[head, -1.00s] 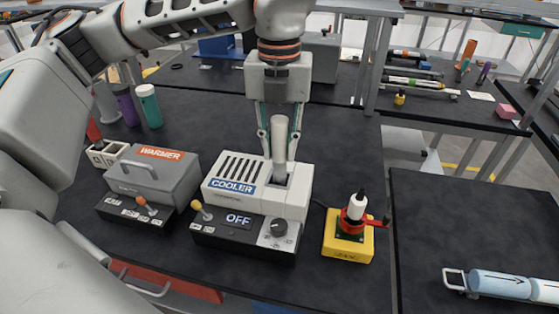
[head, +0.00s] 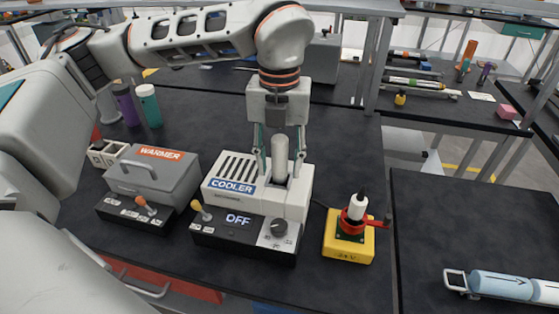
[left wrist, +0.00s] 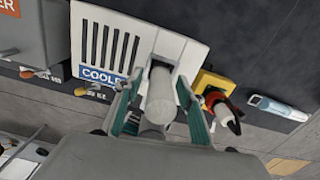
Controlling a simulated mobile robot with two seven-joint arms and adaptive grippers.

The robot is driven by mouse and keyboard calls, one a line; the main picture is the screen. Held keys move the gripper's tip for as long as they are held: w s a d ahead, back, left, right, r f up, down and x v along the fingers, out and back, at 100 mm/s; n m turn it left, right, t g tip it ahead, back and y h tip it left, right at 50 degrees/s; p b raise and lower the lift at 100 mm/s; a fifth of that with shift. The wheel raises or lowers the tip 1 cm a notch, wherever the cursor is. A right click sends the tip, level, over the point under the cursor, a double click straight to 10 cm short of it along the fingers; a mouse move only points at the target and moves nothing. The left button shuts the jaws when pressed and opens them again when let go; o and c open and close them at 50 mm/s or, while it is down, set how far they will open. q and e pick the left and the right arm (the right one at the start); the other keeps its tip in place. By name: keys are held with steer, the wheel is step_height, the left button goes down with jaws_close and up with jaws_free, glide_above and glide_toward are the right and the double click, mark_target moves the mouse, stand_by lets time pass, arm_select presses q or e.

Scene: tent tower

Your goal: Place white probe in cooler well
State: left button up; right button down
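The white probe (head: 280,152) stands nearly upright with its lower end in the square well of the cooler (head: 233,170). How deep it sits is hidden. My left gripper (head: 280,172) points down over the well, with one finger on each side of the probe. The fingers are spread, and gaps show between them and the probe in the left wrist view, where the probe (left wrist: 161,98) stands between them. The cooler is a white slotted block with a dark front panel, a knob, a yellow-tipped lever and a display reading OFF. My right gripper is in neither view.
The grey warmer (head: 155,175) stands left of the cooler. A yellow box (head: 348,247) with a red clamp and a white, black-tipped piece stands to the right. Purple and teal bottles (head: 149,106) stand behind left. The black table behind the cooler is mostly clear.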

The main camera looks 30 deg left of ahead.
arm_select(q)
step_height(320, 180, up, 12)
steer(key=shift+r+p, duration=0.15)
steer(key=shift+p, duration=0.25)
stand_by(0.7)
